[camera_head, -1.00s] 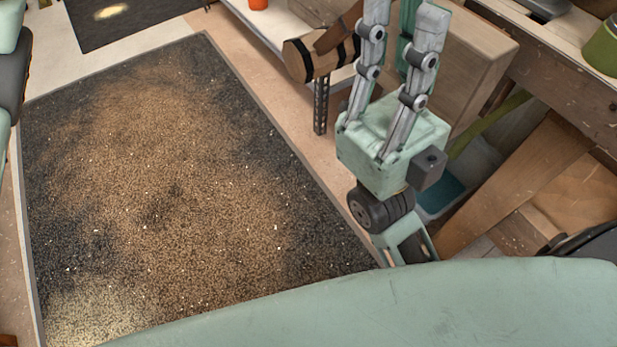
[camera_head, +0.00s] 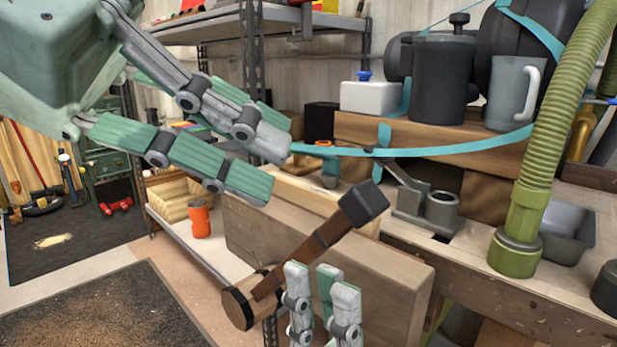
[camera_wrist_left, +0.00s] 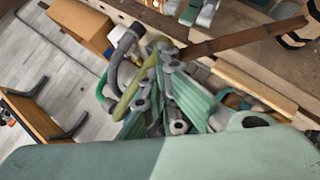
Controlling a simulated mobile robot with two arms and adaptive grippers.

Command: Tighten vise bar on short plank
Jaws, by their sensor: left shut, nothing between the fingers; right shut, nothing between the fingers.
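The vise's big wooden jaw (camera_head: 320,255) stands at the front of the bench. A brown vise bar (camera_head: 318,245) with a dark block on its upper end slants through the round, dark-banded screw end (camera_head: 245,303). A pale plank (camera_head: 305,192) shows behind the jaw; I cannot tell whether it is clamped. My left gripper (camera_head: 262,167) is shut and empty, above and left of the bar, apart from it. My right gripper (camera_head: 322,280) is shut and empty, low in front of the jaw beside the bar. The left wrist view also shows the bar (camera_wrist_left: 245,40).
An orange container (camera_head: 200,219) stands on a low shelf left of the vise. A green corrugated hose (camera_head: 545,130), a grey mug (camera_head: 512,92) and a metal tray (camera_head: 568,235) crowd the bench on the right. A dark mat (camera_head: 100,310) covers open floor at lower left.

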